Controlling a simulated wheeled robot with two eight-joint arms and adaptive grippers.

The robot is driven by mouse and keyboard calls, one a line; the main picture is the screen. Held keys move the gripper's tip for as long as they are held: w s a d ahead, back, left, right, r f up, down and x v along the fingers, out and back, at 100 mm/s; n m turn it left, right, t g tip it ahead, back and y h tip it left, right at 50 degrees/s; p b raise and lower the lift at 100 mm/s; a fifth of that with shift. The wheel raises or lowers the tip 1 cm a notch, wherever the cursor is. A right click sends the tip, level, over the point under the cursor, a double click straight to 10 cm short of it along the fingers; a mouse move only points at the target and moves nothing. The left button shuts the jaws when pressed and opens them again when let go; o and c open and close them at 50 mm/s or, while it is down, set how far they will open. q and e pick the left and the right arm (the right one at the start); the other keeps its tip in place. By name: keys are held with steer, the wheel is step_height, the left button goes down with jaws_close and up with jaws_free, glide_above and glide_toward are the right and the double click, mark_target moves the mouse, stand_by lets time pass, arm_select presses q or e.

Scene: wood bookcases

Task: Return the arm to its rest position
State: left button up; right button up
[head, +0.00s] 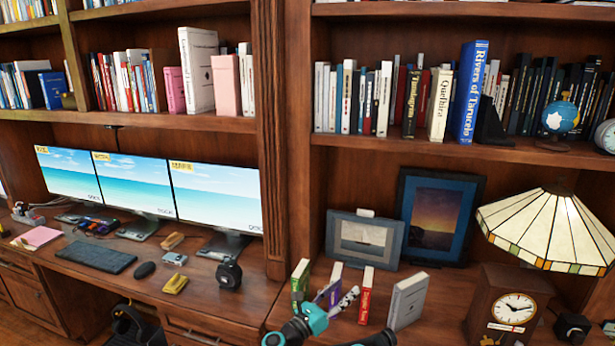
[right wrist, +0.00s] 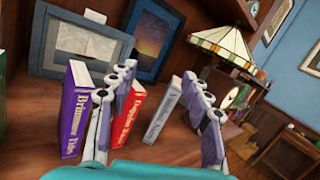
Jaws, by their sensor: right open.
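My right gripper (head: 342,303) is over the front of the right-hand desk, near the bottom of the head view. In the right wrist view its two fingers (right wrist: 165,98) are spread wide, with nothing held between them. A red book (right wrist: 132,112) and a grey book (right wrist: 168,110) stand beyond the fingers; the left finger partly covers the red one. A purple book (right wrist: 80,118) stands left of the fingers. My left gripper does not show.
A green book (head: 300,282) stands close to the gripper. A wooden clock (head: 508,305) and a lamp (head: 550,230) are at the right, picture frames (head: 440,215) behind. Shelves of books hang above. Monitors (head: 215,195) and a keyboard (head: 95,257) occupy the left desk.

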steer(key=s+a+r+n+t+y, duration=0.15)
steer(key=r+n+t+y, duration=0.25)
steer(key=r+n+y, duration=0.6)
steer(key=s+a+r+n+t+y, duration=0.1)
steer(key=a+r+n+t+y, duration=0.3)
steer(key=r+n, duration=0.95)
steer(key=s+d+f+n+g, duration=0.4)
steer(key=s+f+n, duration=0.2)
steer(key=s, duration=0.5)
steer(key=s+d+f+n+g, duration=0.5)
steer(key=s+f+n, duration=0.2)
steer(key=s+f, duration=0.3)
steer(key=s+d+f+n+g, duration=0.4)
steer(key=s+f, duration=0.4)
steer(key=s, duration=0.4)
steer(key=shift+d+n+g+y, duration=0.35)
steer(key=shift+n+g, duration=0.35)
steer(key=shift+n, duration=0.55)
